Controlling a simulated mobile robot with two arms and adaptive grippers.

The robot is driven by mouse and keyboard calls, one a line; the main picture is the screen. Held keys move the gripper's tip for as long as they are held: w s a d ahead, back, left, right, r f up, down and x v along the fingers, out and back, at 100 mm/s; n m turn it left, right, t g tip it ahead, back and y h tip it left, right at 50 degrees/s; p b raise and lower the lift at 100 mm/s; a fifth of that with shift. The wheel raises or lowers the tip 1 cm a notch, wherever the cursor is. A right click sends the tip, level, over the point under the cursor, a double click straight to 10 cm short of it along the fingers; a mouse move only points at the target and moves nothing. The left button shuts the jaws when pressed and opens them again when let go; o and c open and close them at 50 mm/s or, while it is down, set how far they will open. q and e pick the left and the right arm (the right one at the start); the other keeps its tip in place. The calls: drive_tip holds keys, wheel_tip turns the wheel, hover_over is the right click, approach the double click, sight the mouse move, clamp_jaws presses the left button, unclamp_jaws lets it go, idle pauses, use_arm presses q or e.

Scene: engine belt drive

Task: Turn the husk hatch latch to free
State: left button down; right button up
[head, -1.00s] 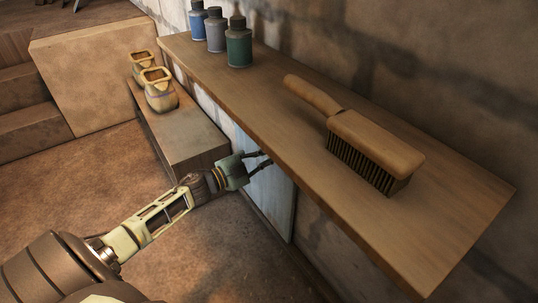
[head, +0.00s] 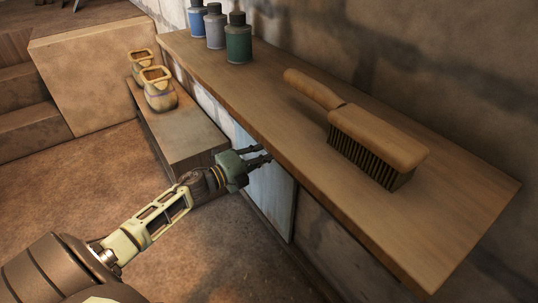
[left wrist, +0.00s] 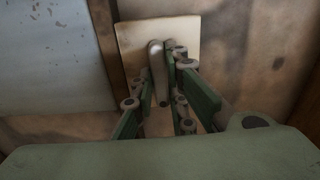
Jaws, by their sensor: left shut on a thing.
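The husk hatch (head: 270,190) is a pale blue-grey panel under the shelf in the head view; it also fills the upper left of the left wrist view (left wrist: 45,60). The latch (left wrist: 156,62) is a small, rounded grey-beige lever, standing roughly upright in the left wrist view on a pale square plate (left wrist: 132,38) beside the hatch's edge. My left gripper (head: 268,153) reaches in under the shelf's front edge. Its fingers (left wrist: 160,80) are shut on the latch, one on each side. The shelf hides the latch in the head view. My right gripper is not in view.
A wooden shelf (head: 330,195) overhangs the hatch closely above my left gripper. Two tan jars stand on a low bench (head: 190,140) at left. The floor in front is clear.

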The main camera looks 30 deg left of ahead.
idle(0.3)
use_arm(q)
drive_tip(key=shift+f, duration=0.1)
drive_tip(key=c, duration=1.7)
unclamp_jaws()
drive_tip(key=shift+c, duration=0.2)
drive_tip(key=v, duration=1.2)
